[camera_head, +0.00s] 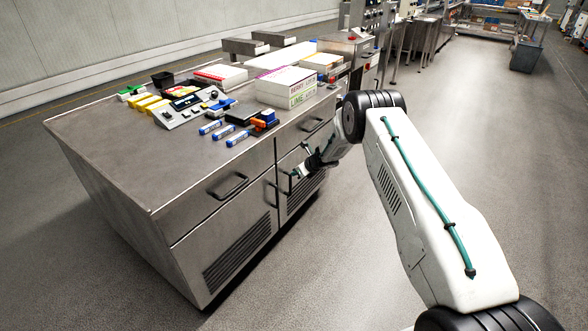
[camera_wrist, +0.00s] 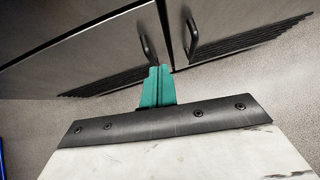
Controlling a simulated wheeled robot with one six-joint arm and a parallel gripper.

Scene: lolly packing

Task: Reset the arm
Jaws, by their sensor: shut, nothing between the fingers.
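My gripper (camera_head: 299,173) is at the front of the steel cabinet in the head view, below the counter top and close to the lower door handles. In the wrist view its teal fingers (camera_wrist: 158,86) are together with nothing between them. They point toward the cabinet doors (camera_wrist: 100,58) and the two black handles. The picture does not clearly show whether the fingertips touch the cabinet. My white arm (camera_head: 425,205) reaches in from the lower right of the head view.
The steel counter (camera_head: 130,140) carries boxes marked LIME (camera_head: 286,88), a control panel (camera_head: 190,108), yellow blocks and blue-and-white packs (camera_head: 238,138). Drawer handles (camera_head: 229,185) stick out of its front. Open floor lies right of the cabinet. A grey bin (camera_head: 525,57) stands far back.

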